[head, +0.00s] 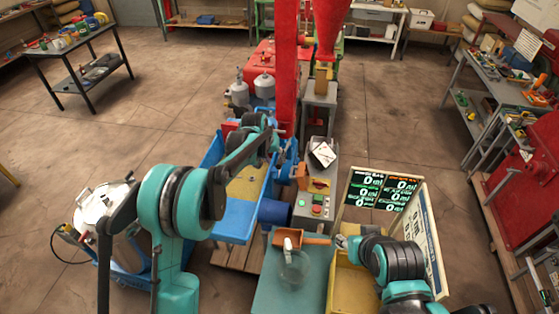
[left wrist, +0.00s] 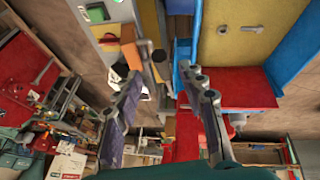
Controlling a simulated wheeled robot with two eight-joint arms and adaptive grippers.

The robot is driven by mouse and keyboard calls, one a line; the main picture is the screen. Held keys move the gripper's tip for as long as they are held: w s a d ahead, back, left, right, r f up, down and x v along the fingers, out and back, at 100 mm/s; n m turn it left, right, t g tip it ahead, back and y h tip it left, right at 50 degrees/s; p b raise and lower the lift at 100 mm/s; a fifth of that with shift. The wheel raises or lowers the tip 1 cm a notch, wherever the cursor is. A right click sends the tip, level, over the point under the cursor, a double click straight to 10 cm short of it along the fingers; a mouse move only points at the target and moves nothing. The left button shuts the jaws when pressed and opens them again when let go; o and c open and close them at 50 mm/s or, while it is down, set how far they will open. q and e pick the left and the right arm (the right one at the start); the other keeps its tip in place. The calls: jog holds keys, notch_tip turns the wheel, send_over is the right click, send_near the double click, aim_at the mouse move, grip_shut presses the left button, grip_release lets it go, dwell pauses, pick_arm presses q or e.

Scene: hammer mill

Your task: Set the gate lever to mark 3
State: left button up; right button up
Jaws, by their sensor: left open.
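My left gripper (head: 280,133) reaches over the blue mill body (head: 234,220), beside the red column. It also shows in the left wrist view (left wrist: 163,68), where its two fingers are apart and nothing shows clasped between them. A blue edge (left wrist: 185,72) lies by one fingertip and an orange-brown block (left wrist: 131,46) by the other. I cannot make out the gate lever or its marks for certain; the left gripper and arm cover part of that area. My right gripper (head: 343,241) is low at the right, near the end of an orange scoop handle; its jaws are too small to read.
A grey control box (head: 315,208) with green and red buttons stands right of the mill. The red column (head: 286,70) rises beside the left gripper. A yellow bin (head: 342,285) and display (head: 380,190) stand right.

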aim_at(278, 164)
pick_arm(q)
jog(key=x, duration=0.7)
jog(key=shift+w+f+b, duration=0.1)
jog(key=shift+f+b, duration=0.2)
jog(key=shift+b, duration=0.05)
